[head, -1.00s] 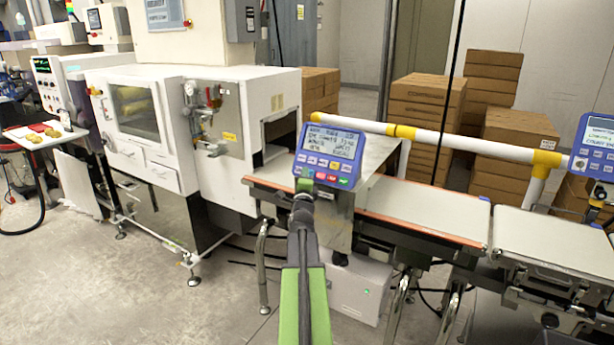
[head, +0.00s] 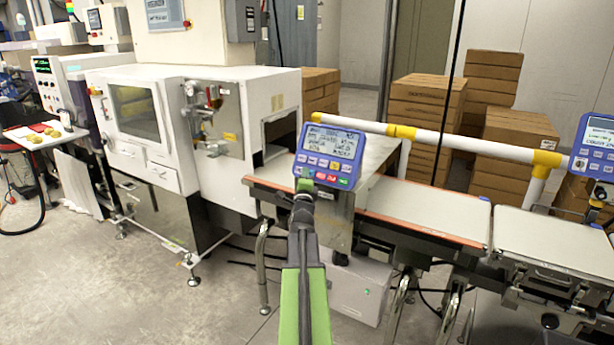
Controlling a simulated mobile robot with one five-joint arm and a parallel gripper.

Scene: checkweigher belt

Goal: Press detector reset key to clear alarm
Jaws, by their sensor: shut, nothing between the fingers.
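The blue detector panel (head: 328,157) stands at the near end of the belt, with a lit text screen above rows of small keys. The lower row shows a green key, a red key (head: 331,178) and others. The key labels are too small to read. My gripper (head: 305,184) is at the end of my green and black arm, shut and empty. Its tip overlaps the lower left keys of the panel in the picture. I cannot tell whether it touches a key, and part of the lower left key area is hidden behind it.
A second blue panel (head: 597,147) stands at the right edge. The conveyor belt (head: 425,212) runs right from the panel, with a white and yellow rail (head: 470,146) behind it. A white machine (head: 170,130) stands left. Cardboard boxes (head: 425,110) are stacked behind. Open floor lies at left.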

